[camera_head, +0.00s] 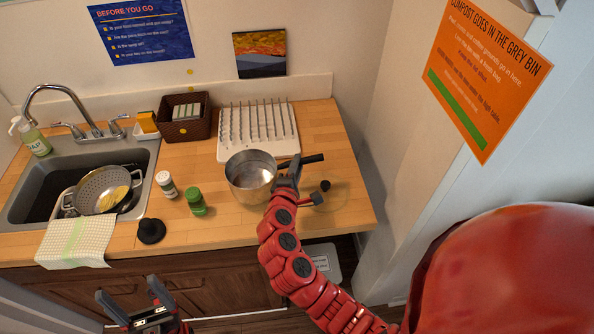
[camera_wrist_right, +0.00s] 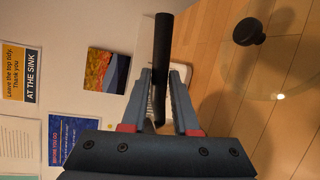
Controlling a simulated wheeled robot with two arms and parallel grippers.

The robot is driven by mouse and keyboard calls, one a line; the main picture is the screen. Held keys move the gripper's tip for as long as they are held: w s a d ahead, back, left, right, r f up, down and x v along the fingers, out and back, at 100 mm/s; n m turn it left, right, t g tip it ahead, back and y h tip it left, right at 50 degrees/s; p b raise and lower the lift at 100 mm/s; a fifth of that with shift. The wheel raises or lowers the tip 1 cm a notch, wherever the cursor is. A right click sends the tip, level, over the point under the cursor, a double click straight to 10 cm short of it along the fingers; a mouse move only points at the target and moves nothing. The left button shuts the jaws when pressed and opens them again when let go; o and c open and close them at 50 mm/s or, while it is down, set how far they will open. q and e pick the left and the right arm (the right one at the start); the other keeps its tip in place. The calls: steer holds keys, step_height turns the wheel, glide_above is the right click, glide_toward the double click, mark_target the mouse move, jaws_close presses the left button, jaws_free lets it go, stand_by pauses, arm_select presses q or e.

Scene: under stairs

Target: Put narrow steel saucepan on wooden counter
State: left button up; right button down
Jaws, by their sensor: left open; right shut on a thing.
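The narrow steel saucepan (camera_head: 240,172) is upright over the middle of the wooden counter (camera_head: 245,222), just in front of the white drying rack. Its black handle (camera_head: 312,158) points right. My right gripper (camera_head: 292,170) is shut on the handle near the pan. The right wrist view shows the black handle (camera_wrist_right: 163,45) between its fingers (camera_wrist_right: 160,95). I cannot tell whether the pan's base touches the counter. My left gripper (camera_head: 135,303) is open and empty, low in front of the cabinet.
A glass lid with a black knob (camera_head: 325,185) lies right of the pan. A white-capped jar (camera_head: 166,185), a green jar (camera_head: 196,202) and a black round object (camera_head: 150,231) stand left. The sink (camera_head: 45,187) holds a colander (camera_head: 100,190). The drying rack (camera_head: 258,130) is behind.

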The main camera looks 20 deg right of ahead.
step_height(320, 180, down, 3)
steer(key=shift+s+r+p, duration=0.1)
steer(key=shift+s+p, duration=0.05)
steer(key=shift+p, duration=0.3)
steer(key=shift+f, duration=0.2)
steer(key=shift+f, duration=0.1)
steer(key=c, duration=0.7)
jaws_free()
steer(key=shift+a, duration=0.1)
